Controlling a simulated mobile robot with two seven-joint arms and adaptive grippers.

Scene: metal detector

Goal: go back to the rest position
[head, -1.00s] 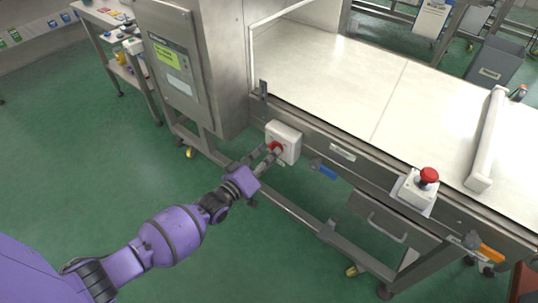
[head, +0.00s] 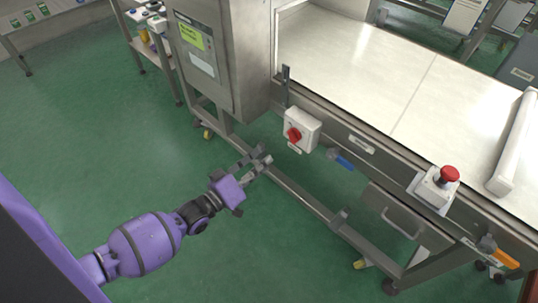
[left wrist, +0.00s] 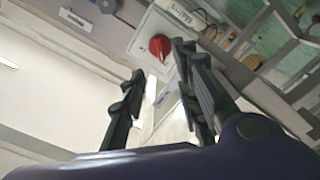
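My left gripper (head: 262,163) is open and empty in the head view, in the air in front of the machine's lower frame. It is apart from the red rotary switch (head: 293,135) on its white box (head: 304,128), to the lower left of it. In the left wrist view, the two dark fingers of the left gripper (left wrist: 158,80) stand apart with nothing between them. The red switch (left wrist: 160,46) shows beyond the fingertips in that view. My right gripper is in neither view.
The steel conveyor with its white belt (head: 400,75) fills the right side. A red emergency button (head: 449,174), a blue-handled lever (head: 343,161) and an orange handle (head: 503,257) stick out along its front. A steel cabinet (head: 208,60) stands behind. Green floor (head: 90,150) is clear at left.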

